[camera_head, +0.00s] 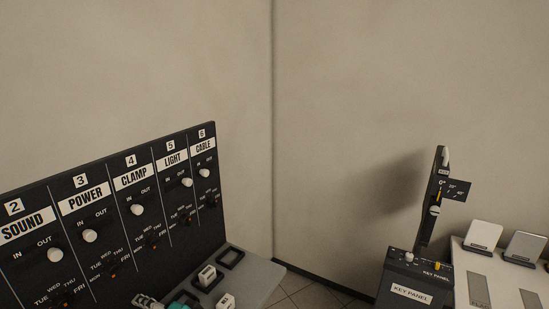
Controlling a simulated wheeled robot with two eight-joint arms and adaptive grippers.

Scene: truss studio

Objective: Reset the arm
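A dark upright arm (430,205) stands on the black key panel box (408,288) at the right. The arm leans slightly to the right and has a white rounded tip. A small dark plate (456,190) beside it carries angle marks, with 0° the largest, and a yellow pointer is near the 0° mark. A pale knob (434,211) is on the arm's face. Neither of my grippers is in view.
A black board (120,215) with labelled columns, white knobs and day dials fills the left. Below it, a grey ledge (262,277) holds small labelled blocks and a teal item (183,300). A white table (462,262) with pale panels stands far right. Tiled floor lies between.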

